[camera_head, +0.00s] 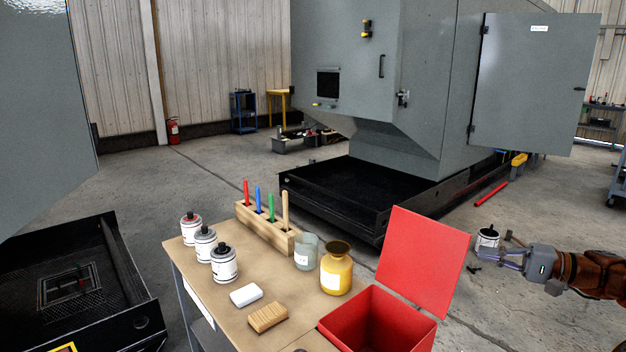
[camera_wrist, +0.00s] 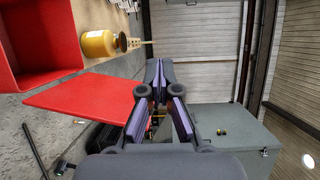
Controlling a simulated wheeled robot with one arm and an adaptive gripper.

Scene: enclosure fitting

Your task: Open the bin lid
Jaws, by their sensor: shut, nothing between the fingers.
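The red bin (camera_head: 335,325) stands at the front right corner of the worktable, its inside visible from above. Its red lid (camera_head: 425,262) stands raised at the bin's right side, tilted outward, so the bin is open. In the wrist view the lid (camera_wrist: 85,97) extends from the bin (camera_wrist: 65,35) toward my fingers. My gripper (camera_head: 478,253) is to the right of the lid, apart from it in the head view. In the wrist view my gripper (camera_wrist: 158,68) has its fingers shut with nothing between them; the lid's edge passes close beside or behind them.
A yellow jar (camera_head: 336,272), a glass beaker (camera_head: 306,255), several labelled cans (camera_head: 224,265) and a wooden marker holder (camera_head: 265,232) share the table. A grey machine (camera_head: 430,80) stands behind, with open floor between.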

